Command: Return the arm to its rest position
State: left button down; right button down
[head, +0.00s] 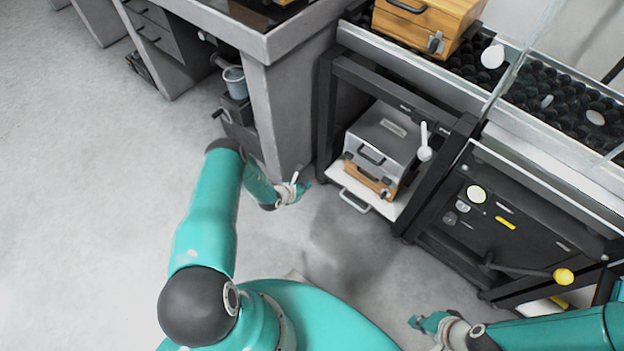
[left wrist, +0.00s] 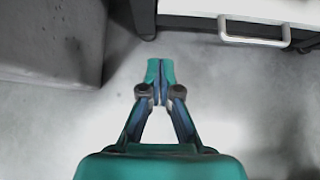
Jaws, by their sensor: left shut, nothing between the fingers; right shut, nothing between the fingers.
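My left arm comes in from the left in the head view, and its gripper (head: 302,188) is over the floor beside the grey table's leg. In the left wrist view the same gripper (left wrist: 160,68) has its fingers together, with nothing between them and bare floor beyond. My right gripper (head: 416,322) is low at the bottom right of the head view, in front of the black cabinet. It is small there, and its fingers are together and empty.
A grey table (head: 262,45) stands near my left gripper. A black frame (head: 325,110) holds a grey case (head: 382,140) on a white shelf with a handle (head: 355,200). A black cabinet (head: 500,235) with a yellow knob (head: 563,276) stands at right. The floor (head: 90,200) at left is clear.

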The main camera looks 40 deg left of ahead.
pick_arm(q)
jog(key=w+d+r+m+t+h, duration=0.1)
jog(key=w+d+r+m+h, duration=0.15)
jog(key=w+d+r, duration=0.55)
jog(key=s+d+r+m+g+h, duration=0.2)
jog(key=s+d+r+m, duration=0.15)
jog(key=d, duration=0.45)
jog(key=s+d+r+m+g+h, duration=0.2)
jog(key=s+d+r+m+h, duration=0.1)
jog(key=d+r+m, duration=0.3)
jog(key=s+d+r+m+g, duration=0.1)
jog(key=s+d+m+g, duration=0.25)
jog(key=s, duration=0.35)
jog(key=s+d+r+m+g, duration=0.1)
jog(key=s+d+m+g, duration=0.3)
jog(key=s, duration=0.3)
jog(key=s+a+r+m+y, duration=0.2)
jog(key=s+a+m+y, duration=0.15)
jog(key=s+m, duration=0.9)
jog(key=w+r+m+p, duration=0.1)
jog(key=w+r+p, duration=0.1)
jog(key=r+p, duration=1)
jog(key=w+r+t+p, duration=0.1)
jog(key=w+r+p, duration=0.1)
jog(key=r+p, duration=0.9)
jog(key=shift+d+r+m+p, duration=0.35)
jog(key=shift+d+m+p, duration=0.05)
jog(key=shift+p, duration=0.1)
